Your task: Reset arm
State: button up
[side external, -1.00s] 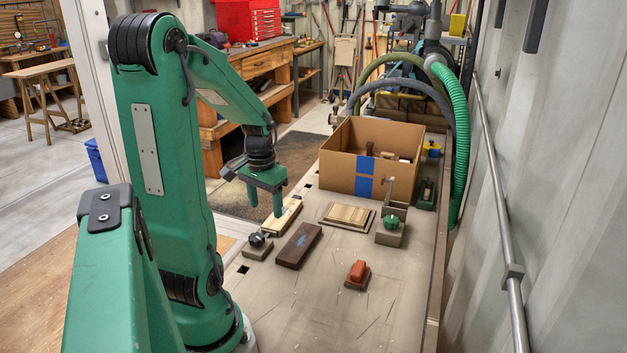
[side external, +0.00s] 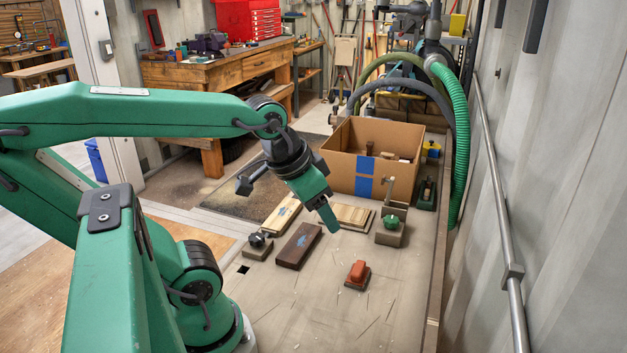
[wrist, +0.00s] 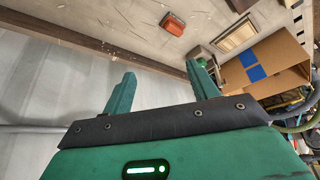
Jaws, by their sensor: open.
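My gripper (side external: 327,212) hangs in the air over the middle of the bench, near the dark brown block (side external: 298,246) and the stack of thin wooden slats (side external: 346,216). In the side view its fingers overlap each other. In the wrist view my gripper (wrist: 162,88) shows two green fingers spread apart with nothing between them. My arm reaches across from the left, its upper link nearly level.
A cardboard box (side external: 340,170) with blue tape stands at the back of the bench (side external: 320,310). A red-orange handled block (side external: 357,275), a green-knobbed clamp (side external: 391,228), a black-knobbed clamp (side external: 258,246) and a pale wooden board (side external: 282,213) lie around. The front bench area is clear.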

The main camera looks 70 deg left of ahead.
jog(key=shift+s+d+r+m, duration=0.15)
jog(key=shift+s+d, duration=0.05)
jog(key=shift+d, duration=0.25)
jog(key=shift+s+d+r+m, duration=0.1)
jog(key=shift+s+d+m, duration=0.1)
jog(key=shift+d, duration=0.25)
